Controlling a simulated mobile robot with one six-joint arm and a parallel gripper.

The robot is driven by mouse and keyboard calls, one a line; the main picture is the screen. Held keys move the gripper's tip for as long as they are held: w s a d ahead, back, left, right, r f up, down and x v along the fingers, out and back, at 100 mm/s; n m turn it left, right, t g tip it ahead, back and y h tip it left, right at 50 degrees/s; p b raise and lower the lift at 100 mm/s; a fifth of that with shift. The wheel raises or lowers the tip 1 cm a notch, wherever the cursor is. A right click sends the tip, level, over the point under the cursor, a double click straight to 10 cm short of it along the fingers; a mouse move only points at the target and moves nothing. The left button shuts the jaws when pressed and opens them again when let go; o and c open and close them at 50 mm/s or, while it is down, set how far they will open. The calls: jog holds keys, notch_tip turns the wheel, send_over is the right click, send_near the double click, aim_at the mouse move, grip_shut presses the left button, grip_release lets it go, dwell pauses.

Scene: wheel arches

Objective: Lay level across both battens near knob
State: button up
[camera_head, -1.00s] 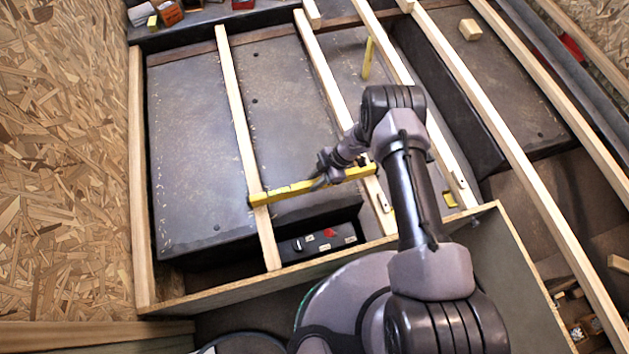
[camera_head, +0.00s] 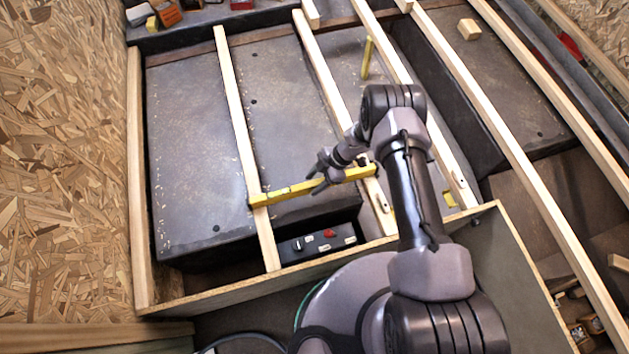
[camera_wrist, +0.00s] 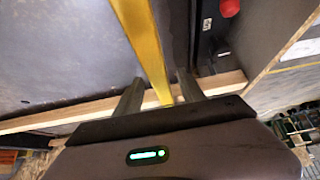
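The yellow level (camera_head: 290,192) lies across two wooden battens, its left end on the left batten (camera_head: 238,120) and its right end at the right batten (camera_head: 323,75). A black control panel (camera_head: 318,243) with a red knob (camera_head: 329,233) sits between these battens, just in front of the level. My gripper (camera_head: 322,175) is over the middle of the level. In the wrist view the level (camera_wrist: 147,45) runs between my two spread fingers (camera_wrist: 160,92), with a gap seen on each side. The red knob (camera_wrist: 229,8) shows at the top of that view.
More battens run parallel to the right, such as this one (camera_head: 500,130). Another thin yellow piece (camera_head: 367,58) stands farther back. A wood block (camera_head: 469,29) lies at the back right. A plywood edge (camera_head: 270,274) borders the bay in front; a chipboard wall (camera_head: 60,150) stands left.

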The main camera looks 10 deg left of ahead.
jog(key=p+v, duration=0.6)
jog(key=v, duration=1.1)
jog(key=shift+r, duration=0.25)
jog(key=shift+w, duration=0.1)
